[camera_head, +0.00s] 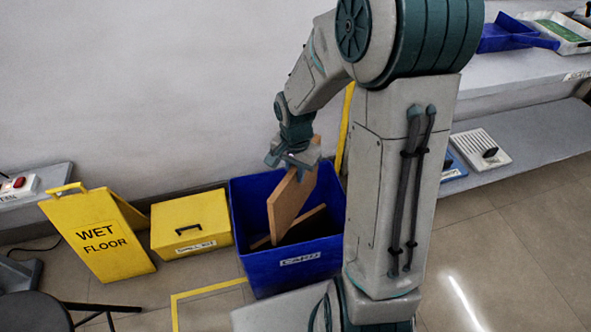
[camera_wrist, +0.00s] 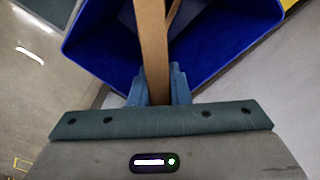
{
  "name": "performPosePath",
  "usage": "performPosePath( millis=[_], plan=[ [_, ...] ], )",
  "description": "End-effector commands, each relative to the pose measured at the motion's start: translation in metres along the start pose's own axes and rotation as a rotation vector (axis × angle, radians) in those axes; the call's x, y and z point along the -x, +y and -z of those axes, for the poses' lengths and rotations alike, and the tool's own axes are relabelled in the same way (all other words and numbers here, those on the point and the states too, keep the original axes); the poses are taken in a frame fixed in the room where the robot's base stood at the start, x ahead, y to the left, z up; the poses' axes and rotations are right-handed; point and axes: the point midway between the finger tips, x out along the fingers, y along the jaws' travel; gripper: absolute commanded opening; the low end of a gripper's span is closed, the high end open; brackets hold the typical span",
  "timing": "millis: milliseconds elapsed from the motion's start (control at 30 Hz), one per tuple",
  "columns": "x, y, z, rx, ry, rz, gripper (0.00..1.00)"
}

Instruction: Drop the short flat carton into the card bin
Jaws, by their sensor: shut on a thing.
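A flat brown carton (camera_head: 291,205) is held on edge by my gripper (camera_head: 292,160), its lower part hanging within the mouth of the blue card bin (camera_head: 292,267). In the wrist view the carton (camera_wrist: 153,45) is pinched between the two fingers of my gripper (camera_wrist: 153,85), and the bin's blue wall (camera_wrist: 225,50) shows around it. The bin's front carries a white label reading CARD. Another brown flat piece (camera_head: 303,222) lies inside the bin, partly hidden behind the held carton. Whether the held carton touches it cannot be told.
A yellow box (camera_head: 190,222) with a black handle and a yellow wet-floor sign (camera_head: 105,240) stand left of the bin. A yellow floor outline (camera_head: 207,290) lies in front. Shelves (camera_head: 525,140) with trays run along the right.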

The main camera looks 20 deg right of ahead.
Motion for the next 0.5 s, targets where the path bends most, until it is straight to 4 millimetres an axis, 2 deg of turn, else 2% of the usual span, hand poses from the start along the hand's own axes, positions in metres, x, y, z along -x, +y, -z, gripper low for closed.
performPosePath(
  millis=[33,200,333,500],
  plan=[
    [-0.012,0.0,0.0,0.0,-0.001,0.0,0.0],
    [-0.031,0.0,0.0,-0.001,-0.001,0.0,0.0],
    [-0.039,0.0,0.0,-0.001,-0.001,0.0,0.0],
    [-0.039,0.0,0.0,-0.001,0.0,0.001,0.0]
  ],
)
